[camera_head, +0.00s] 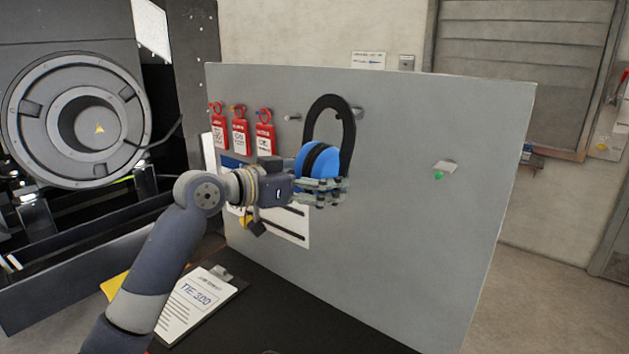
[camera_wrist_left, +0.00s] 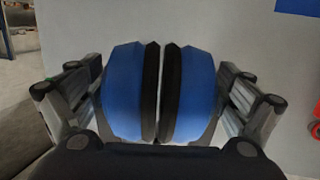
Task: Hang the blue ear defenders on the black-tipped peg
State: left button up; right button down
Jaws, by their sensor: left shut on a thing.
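The blue ear defenders (camera_head: 318,161) are in front of the grey panel, with blue cups low and the black headband arched above. My left gripper (camera_head: 330,190) is shut on the cups. In the left wrist view the two blue cups (camera_wrist_left: 125,92) sit side by side between the fingers (camera_wrist_left: 160,100). The headband top is close to a peg (camera_head: 358,113) on the panel; I cannot tell whether it rests on it, and the peg's tip colour is not clear. My right gripper is not in view.
Several red tags (camera_head: 240,133) hang on the panel (camera_head: 420,220) left of the pegs. A small fixture with a green tip (camera_head: 439,174) is on its right. A clipboard (camera_head: 200,300) lies on the black surface below. The panel's lower right is bare.

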pick_arm(q)
jog(key=shift+w+d, duration=0.5)
jog(key=shift+w, duration=0.15)
jog(key=w, duration=0.1)
jog(key=w+d+f, duration=0.1)
jog(key=w+d, duration=0.1)
jog(key=shift+w+d+f+b, duration=0.1)
jog(key=shift+w+f+b, duration=0.05)
jog(key=shift+f+b, duration=0.2)
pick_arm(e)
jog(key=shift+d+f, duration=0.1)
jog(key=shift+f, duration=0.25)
pick_arm(q)
jog(key=shift+f, duration=0.1)
jog(key=o, duration=0.9)
jog(key=shift+o, duration=0.4)
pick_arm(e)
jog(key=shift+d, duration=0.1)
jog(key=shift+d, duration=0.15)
